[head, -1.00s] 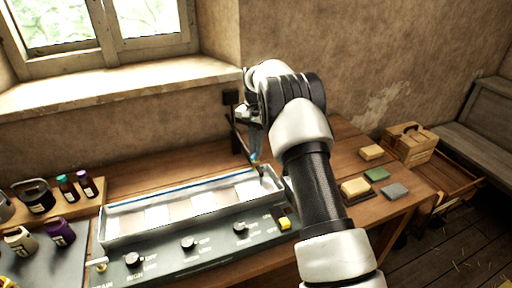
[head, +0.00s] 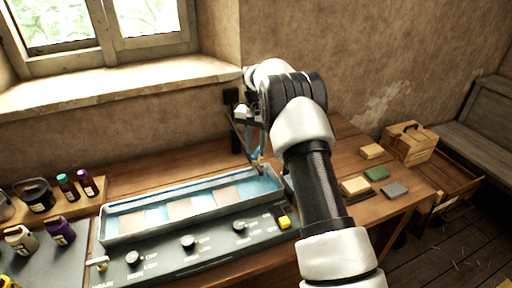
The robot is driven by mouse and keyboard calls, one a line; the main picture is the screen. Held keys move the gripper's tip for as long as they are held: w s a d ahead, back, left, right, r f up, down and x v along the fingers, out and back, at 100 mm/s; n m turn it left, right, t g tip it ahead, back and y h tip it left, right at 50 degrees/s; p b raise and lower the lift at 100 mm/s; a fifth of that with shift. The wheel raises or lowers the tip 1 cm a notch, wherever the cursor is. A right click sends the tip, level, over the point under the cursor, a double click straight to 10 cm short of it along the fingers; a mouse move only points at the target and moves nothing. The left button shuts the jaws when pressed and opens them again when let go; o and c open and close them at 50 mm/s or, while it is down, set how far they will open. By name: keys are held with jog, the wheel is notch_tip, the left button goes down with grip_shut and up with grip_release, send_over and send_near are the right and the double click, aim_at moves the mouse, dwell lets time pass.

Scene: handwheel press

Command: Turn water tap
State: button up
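The water tap is mostly hidden behind my arm at the right end of the long tray; a thin dark pipe and a small blue piece (head: 256,153) show there. My gripper (head: 245,118) is at the upper left of my arm, by the wall above the tray's right end. Its fingers are small and partly hidden, so I cannot tell whether they are open or touch the tap. The tray (head: 103,225) holds bluish water over several pale and brownish panels.
The tray's front panel has knobs (head: 188,243) and a yellow button (head: 284,222). Bottles (head: 66,188) and jugs (head: 60,233) stand at left. Sponge-like blocks (head: 376,173) and a wooden box (head: 411,144) lie at right. A window sill (head: 120,85) is behind.

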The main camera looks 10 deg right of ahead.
aim_at(256, 152)
notch_tip(256, 152, up, 17)
jog(key=p, duration=0.1)
jog(key=shift+r, duration=0.2)
dwell(0.4)
jog(key=s+r+n+t, duration=0.3)
jog(key=s+r, duration=1.1)
jog(key=s, duration=0.4)
jog(key=s+f+n+t, duration=0.1)
jog(key=s+f, duration=0.3)
jog(key=s, duration=0.7)
jog(key=s+f+n+t, duration=0.1)
jog(key=s+f, duration=0.3)
jog(key=s, duration=0.8)
jog(key=shift+f+n+t, duration=0.15)
jog(key=shift+n+t, duration=0.15)
jog(key=shift+n, duration=0.2)
jog(key=shift+a, duration=0.1)
dwell(1.9)
